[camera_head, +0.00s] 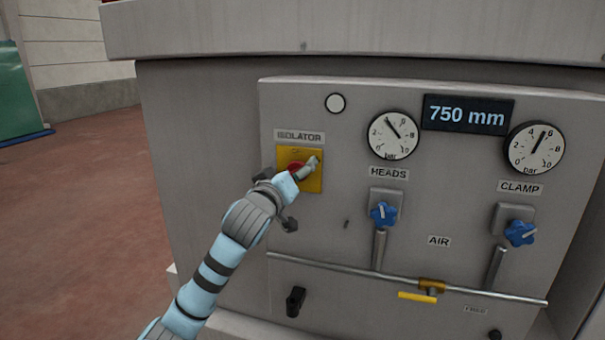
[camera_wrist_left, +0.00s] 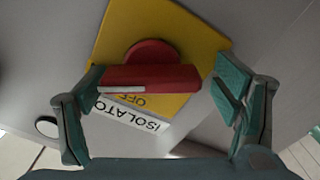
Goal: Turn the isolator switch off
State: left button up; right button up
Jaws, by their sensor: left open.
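The isolator switch is a red rotary handle (camera_wrist_left: 150,76) on a yellow plate (camera_head: 317,184), under the ISOLATOR label (camera_head: 299,136). In the left wrist view the yellow plate (camera_wrist_left: 195,40) fills the upper middle. A white mark lies along one end of the handle, and the letters OFF show beside it. My left gripper (camera_head: 290,174) is open in front of the switch, one finger on each side of the handle. Gaps show between the fingers and the handle. In the head view the gripper hides much of the handle. My right gripper is not in view.
The panel carries two gauges (camera_head: 393,135) (camera_head: 536,148), a display reading 750 mm (camera_head: 467,114) and blue knobs (camera_head: 383,213) (camera_head: 520,232). A pipe with a yellow-handled valve (camera_head: 417,297) runs below. A black knob (camera_head: 295,301) sits under the switch. Open floor (camera_head: 75,210) lies left.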

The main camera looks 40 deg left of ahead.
pick_arm(q)
jog(key=shift+s+d+r, duration=0.15)
jog(key=shift+d, duration=0.15)
jog(key=shift+c, duration=1.2)
jog(key=shift+d, duration=0.1)
jog(key=c, duration=0.3)
jog(key=shift+w, duration=0.2)
jog(key=c, duration=0.6)
jog(key=shift+c, duration=0.2)
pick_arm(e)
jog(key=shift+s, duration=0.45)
